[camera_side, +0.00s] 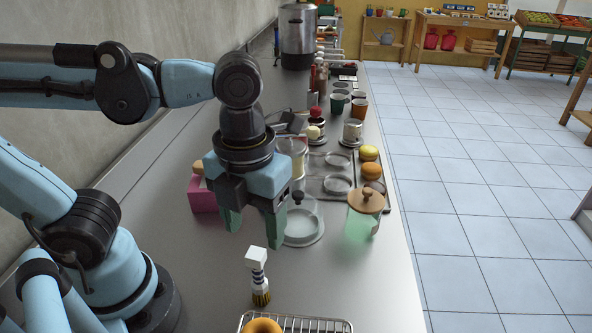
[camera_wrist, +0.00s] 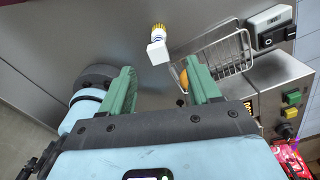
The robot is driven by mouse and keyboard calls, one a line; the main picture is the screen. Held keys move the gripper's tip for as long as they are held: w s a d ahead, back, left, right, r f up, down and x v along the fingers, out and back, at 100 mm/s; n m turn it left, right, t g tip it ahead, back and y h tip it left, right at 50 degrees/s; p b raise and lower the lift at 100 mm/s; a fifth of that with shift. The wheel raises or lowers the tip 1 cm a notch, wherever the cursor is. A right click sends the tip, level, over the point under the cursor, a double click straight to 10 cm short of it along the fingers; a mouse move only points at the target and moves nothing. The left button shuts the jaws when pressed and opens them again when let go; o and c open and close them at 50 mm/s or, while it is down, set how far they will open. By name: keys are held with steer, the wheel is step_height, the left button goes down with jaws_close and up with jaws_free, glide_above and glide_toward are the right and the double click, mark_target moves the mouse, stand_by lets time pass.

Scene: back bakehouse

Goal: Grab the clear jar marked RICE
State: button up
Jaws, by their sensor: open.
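A clear jar with a round wooden lid (camera_side: 363,215) stands near the right edge of the counter in the side view. It looks pale green inside, and no lettering on it can be read. A second clear container (camera_side: 293,150) with pale yellowish contents stands behind my gripper, partly hidden by it. I cannot tell which one is marked RICE. My gripper (camera_side: 252,222) is open and empty, pointing down above the counter, left of the wooden-lidded jar and apart from it. In the wrist view my gripper's green fingers (camera_wrist: 160,88) are spread, and neither jar shows there.
A brush with a white block end (camera_side: 258,275) is below my gripper; it also shows in the wrist view (camera_wrist: 157,48). A wire rack (camera_side: 330,325) holds an orange round item. A clear domed dish (camera_side: 303,228) stands between gripper and wooden-lidded jar. A pink box (camera_side: 201,198) is left.

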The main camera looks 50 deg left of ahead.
mark_target(258, 274)
steer(key=shift+a+f, duration=0.1)
steer(key=shift+f, duration=5.85)
steer(key=shift+s, duration=0.1)
steer(key=c, duration=1.1)
